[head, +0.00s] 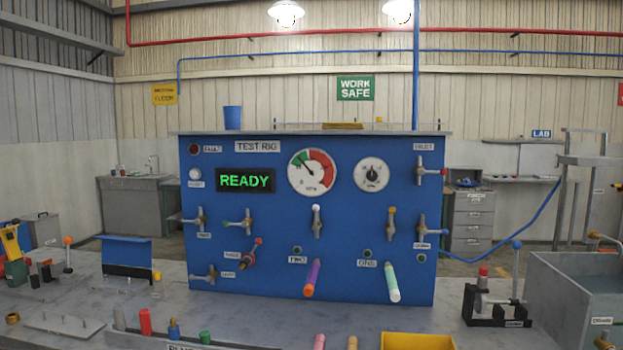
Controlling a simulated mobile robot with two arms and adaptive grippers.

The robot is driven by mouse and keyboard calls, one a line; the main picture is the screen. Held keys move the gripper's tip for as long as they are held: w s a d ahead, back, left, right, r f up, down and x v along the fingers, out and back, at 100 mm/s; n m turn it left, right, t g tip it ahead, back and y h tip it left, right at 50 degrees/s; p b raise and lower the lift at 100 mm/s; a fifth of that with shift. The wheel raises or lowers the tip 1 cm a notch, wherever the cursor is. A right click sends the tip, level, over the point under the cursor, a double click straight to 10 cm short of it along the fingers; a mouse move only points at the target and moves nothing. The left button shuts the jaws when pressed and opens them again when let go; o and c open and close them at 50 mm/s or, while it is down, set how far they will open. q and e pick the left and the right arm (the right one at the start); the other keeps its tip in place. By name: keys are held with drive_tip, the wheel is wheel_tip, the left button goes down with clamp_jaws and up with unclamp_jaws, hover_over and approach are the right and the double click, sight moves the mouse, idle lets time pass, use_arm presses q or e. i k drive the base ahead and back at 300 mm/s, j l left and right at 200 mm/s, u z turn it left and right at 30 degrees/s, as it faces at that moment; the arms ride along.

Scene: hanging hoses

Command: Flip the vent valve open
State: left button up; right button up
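The blue test rig panel (350,270) stands upright on the bench and carries several small metal valves. One valve at the top right (421,172) has a red-tipped lever pointing right. A white-tipped valve (317,221) and a yellow-tipped valve (391,224) have levers pointing up. A green-tipped valve (240,223) and a yellow-tipped valve at lower left (207,275) have levers pointing left. A red lever valve (251,254) is tilted up to the right. Neither gripper is in view.
A green READY display (245,180) and two gauges (312,172) are on the panel. Purple (312,277) and mint (392,281) handles stick out low in front. A blue hose (520,235) hangs at right. A yellow bin (417,342) is at the front.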

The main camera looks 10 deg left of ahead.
sight(197, 222)
drive_tip(key=k+j+u, duration=0.1)
drive_tip(key=j+u, duration=0.15)
drive_tip(key=j, duration=0.6)
drive_tip(key=j+u, duration=0.25)
drive_tip(key=j, duration=0.65)
